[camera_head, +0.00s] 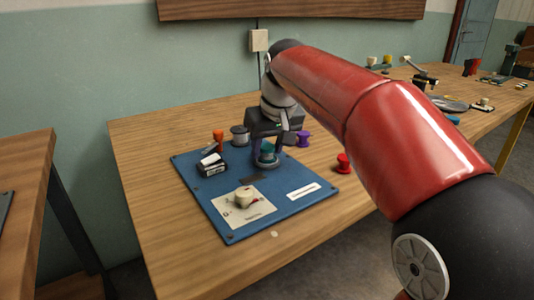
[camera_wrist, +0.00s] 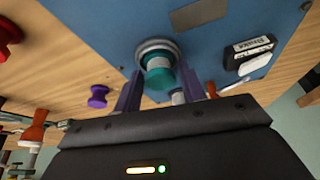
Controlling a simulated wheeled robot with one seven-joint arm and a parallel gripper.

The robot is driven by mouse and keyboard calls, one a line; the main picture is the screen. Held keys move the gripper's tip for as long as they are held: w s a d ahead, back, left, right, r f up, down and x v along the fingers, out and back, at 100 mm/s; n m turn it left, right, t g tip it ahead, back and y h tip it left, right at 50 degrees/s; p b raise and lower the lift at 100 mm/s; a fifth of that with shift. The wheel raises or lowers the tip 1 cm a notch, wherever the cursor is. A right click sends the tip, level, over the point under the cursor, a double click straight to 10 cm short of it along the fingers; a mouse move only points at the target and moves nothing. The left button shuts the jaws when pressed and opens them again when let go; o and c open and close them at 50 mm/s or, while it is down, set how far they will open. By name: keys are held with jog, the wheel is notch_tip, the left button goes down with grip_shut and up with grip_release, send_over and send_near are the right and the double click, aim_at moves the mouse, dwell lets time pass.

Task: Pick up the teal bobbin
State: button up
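The teal bobbin (camera_head: 267,147) stands on the blue mat (camera_head: 205,208), below my gripper (camera_head: 268,148). In the wrist view the teal bobbin (camera_wrist: 161,76) shows a pale grey band and a grey round piece at its far end. My gripper (camera_wrist: 158,82) has its two dark purple fingers apart, one on each side of the bobbin. I see a gap by the fingers, but cannot tell whether either one touches it. The head view hides part of the bobbin behind my gripper.
Near the bobbin are a purple spool (camera_head: 303,138), a grey spool (camera_head: 240,135), an orange piece (camera_head: 218,139) and a black box (camera_head: 212,168). A red spool (camera_head: 343,163) stands at right. A cream object (camera_head: 243,197) sits on a white card.

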jog(key=c, duration=0.7)
jog(key=shift+r, duration=0.15)
